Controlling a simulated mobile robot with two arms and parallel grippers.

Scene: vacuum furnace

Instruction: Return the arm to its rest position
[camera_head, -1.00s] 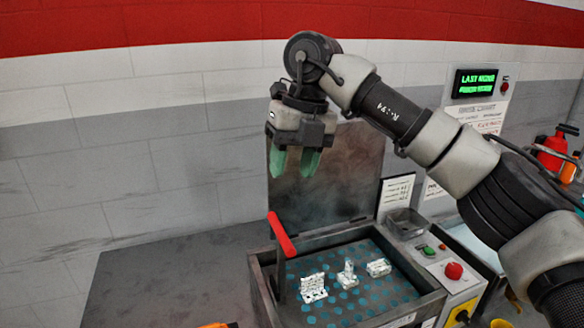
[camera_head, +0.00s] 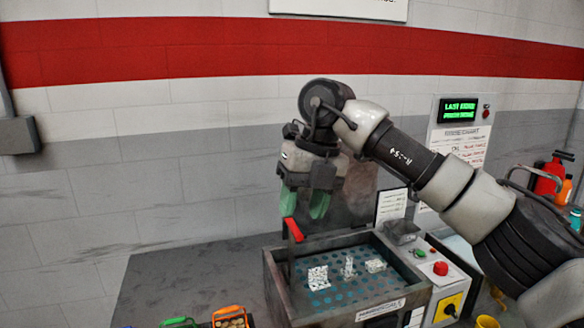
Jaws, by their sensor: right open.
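My right arm reaches in from the right. Its gripper (camera_head: 304,205), with two green fingers, is open and empty, pointing down. It shows just above the red handle (camera_head: 293,230) of the vacuum furnace (camera_head: 345,310); I cannot tell whether the fingers touch the handle. The furnace lid (camera_head: 360,188) stands open at the back, partly hidden by my gripper and arm. Inside, three white speckled parts, a left one (camera_head: 318,278), a middle one (camera_head: 348,266) and a right one (camera_head: 375,265), rest on the perforated bed (camera_head: 345,294). My left gripper is not in view.
A control panel with a red button (camera_head: 440,268) adjoins the furnace on the right. A lit green display (camera_head: 461,111) stands behind. Red containers (camera_head: 548,178) are at far right. Orange (camera_head: 230,312) and green-handled (camera_head: 178,321) items sit at front left. The grey tabletop (camera_head: 190,275) left is clear.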

